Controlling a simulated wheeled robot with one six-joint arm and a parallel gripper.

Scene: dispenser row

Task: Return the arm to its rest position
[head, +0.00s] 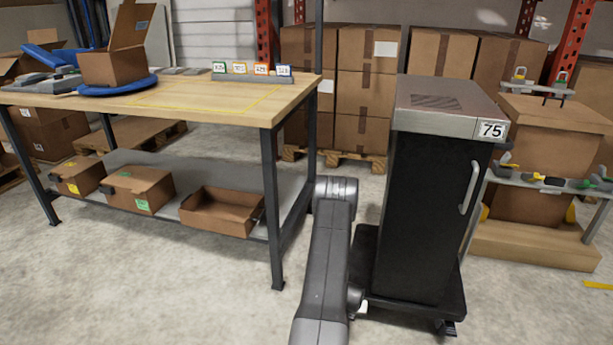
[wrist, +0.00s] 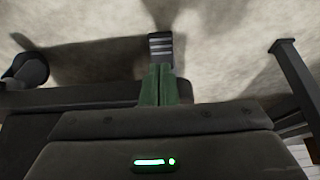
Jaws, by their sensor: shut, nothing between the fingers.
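My gripper (wrist: 160,85) shows in the wrist view, with its green fingers together and nothing between them. Concrete floor lies beyond the fingertips. In the head view my grey arm rises from the bottom edge between the workbench and the black cabinet. The gripper itself is hidden or out of sight in the head view.
A wooden-topped workbench (head: 200,104) stands at left, with an open carton (head: 113,66) on a blue disc and boxes on its lower shelf. A black cabinet (head: 420,215) marked 75 stands close right of my arm. Stacked cartons (head: 365,85) fill the back. Floor (head: 150,290) at front left is clear.

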